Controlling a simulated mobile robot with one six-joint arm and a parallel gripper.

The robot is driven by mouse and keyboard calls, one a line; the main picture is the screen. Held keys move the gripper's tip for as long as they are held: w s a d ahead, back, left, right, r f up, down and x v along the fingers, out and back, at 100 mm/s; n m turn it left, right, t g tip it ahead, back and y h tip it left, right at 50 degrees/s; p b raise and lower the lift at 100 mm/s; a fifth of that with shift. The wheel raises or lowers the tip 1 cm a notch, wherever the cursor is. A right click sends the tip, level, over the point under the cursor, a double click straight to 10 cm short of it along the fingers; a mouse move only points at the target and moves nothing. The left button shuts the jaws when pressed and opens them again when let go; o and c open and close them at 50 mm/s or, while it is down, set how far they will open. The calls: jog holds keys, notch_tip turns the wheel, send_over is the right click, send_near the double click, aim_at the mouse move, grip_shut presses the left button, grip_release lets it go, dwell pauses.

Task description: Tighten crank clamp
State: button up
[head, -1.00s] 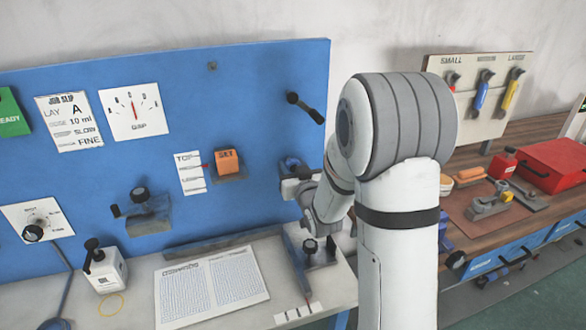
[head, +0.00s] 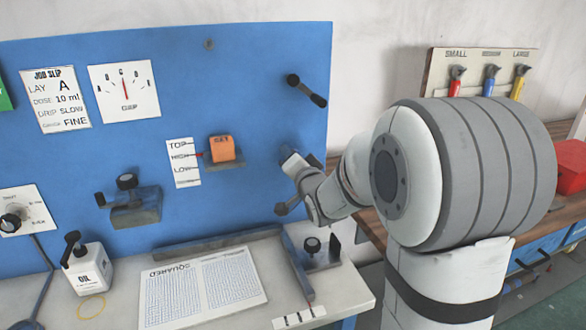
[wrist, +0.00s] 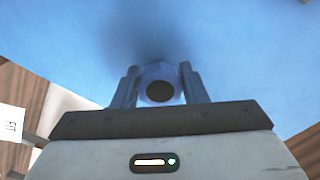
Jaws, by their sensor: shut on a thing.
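My gripper (head: 296,172) is at the right part of the blue upright panel (head: 225,95), low down near its right edge. In the wrist view my gripper (wrist: 160,74) has a finger on each side of a pale round knob (wrist: 148,90) with a dark round end, and is shut on it. The knob stands in front of blue panel surface. In the head view my wrist hides most of what is held there. I cannot tell which way the crank is turned or how tight the clamp is.
A lever (head: 306,90) with a dark grip sits above my gripper. An orange block (head: 222,148) is on a small shelf to the left. A wooden bench stands right.

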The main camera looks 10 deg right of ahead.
jog(key=m+b, duration=0.2)
jog(key=m, duration=0.3)
jog(key=shift+m, duration=0.3)
jog(key=m+b, duration=0.1)
jog(key=m, duration=0.4)
jog(key=shift+r, duration=0.15)
dwell(0.3)
jog(key=o, duration=1)
jog(key=s, duration=0.5)
jog(key=s+d, duration=0.1)
jog(key=s, duration=0.1)
jog(key=shift+s+b, duration=0.3)
jog(key=shift+s, duration=0.05)
